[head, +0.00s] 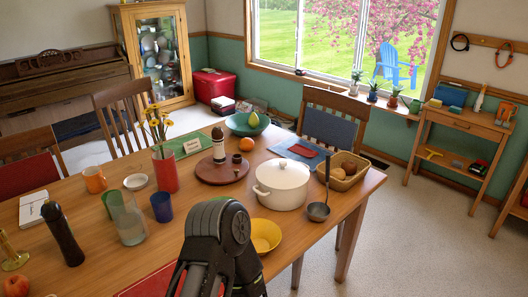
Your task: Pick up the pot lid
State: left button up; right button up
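A white pot (281,196) stands on the wooden dining table (335,208), right of the table's middle. Its white lid (281,174) sits on top, with a small knob at the centre. A black arm link of mine rises from the bottom edge in front of the table, left of and nearer than the pot. Neither gripper's fingers can be seen, and nothing touches the lid.
A dark ladle (318,211) stands right of the pot, near a bread basket (347,171). A yellow bowl (265,236) is in front. A round wooden board (222,171) with a bottle lies left. Chairs (333,123) stand around the table.

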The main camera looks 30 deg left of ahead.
aim_at(279, 174)
jog(key=i+l+u, duration=0.3)
jog(key=i+l, duration=0.15)
jog(key=i+l+u, duration=0.3)
jog(key=i+l, duration=0.2)
